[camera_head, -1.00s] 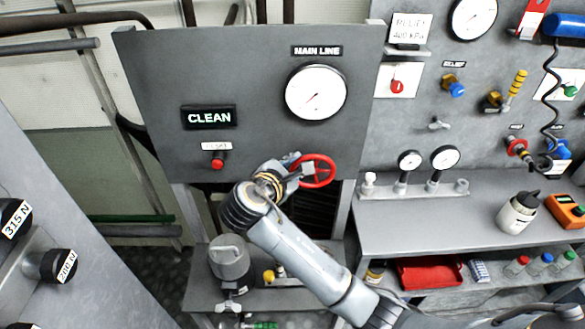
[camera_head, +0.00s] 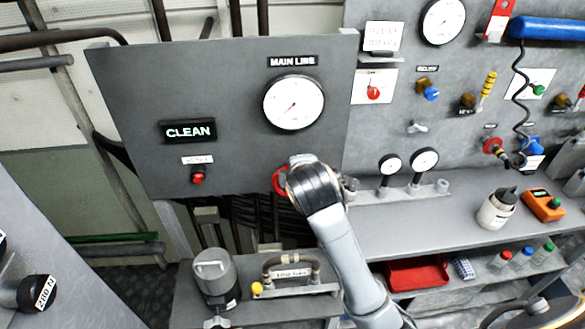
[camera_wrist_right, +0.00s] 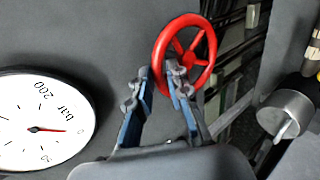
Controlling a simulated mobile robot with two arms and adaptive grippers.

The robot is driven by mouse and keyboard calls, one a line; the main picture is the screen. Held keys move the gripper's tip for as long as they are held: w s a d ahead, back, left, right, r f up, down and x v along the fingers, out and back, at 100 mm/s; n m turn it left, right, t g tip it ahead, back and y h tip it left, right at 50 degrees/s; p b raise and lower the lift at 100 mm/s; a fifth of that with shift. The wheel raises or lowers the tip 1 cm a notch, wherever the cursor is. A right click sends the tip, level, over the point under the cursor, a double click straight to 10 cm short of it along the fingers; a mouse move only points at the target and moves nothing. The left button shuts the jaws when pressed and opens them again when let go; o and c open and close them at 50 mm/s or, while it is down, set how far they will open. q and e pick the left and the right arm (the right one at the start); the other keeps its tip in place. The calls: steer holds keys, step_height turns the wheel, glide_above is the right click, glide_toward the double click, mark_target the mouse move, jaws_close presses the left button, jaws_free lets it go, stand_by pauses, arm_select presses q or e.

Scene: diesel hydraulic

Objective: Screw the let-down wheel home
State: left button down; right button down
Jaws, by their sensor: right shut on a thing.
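The red let-down wheel (camera_wrist_right: 163,50) shows almost whole in the right wrist view, with its spokes and hub. In the head view only a red piece of the wheel's left rim (camera_head: 278,181) shows, below the main line gauge; my right wrist covers the rest. My right gripper (camera_wrist_right: 158,72) is shut on the wheel's rim at its lower left, with one blue-padded finger on each side. The fingers are hidden in the head view. My left gripper is in neither view.
A red button (camera_head: 198,178) sits below the sign. A bench with small gauges (camera_head: 424,161) and a white bottle (camera_head: 496,209) stands to the right. A grey canister (camera_head: 215,275) is on the lower shelf.

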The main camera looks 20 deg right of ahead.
steer(key=shift+d+r+m, duration=0.25)
steer(key=shift+d+m, duration=0.05)
steer(key=shift+d, duration=0.1)
steer(key=shift+y, duration=0.3)
steer(key=c, duration=1.3)
jaws_free()
steer(key=shift+d, duration=0.1)
steer(key=shift+c, duration=0.2)
steer(key=shift+d+f, duration=0.1)
steer(key=shift+f, duration=0.1)
steer(key=shift+s, duration=0.1)
steer(key=v, duration=0.7)
steer(key=shift+s, duration=0.25)
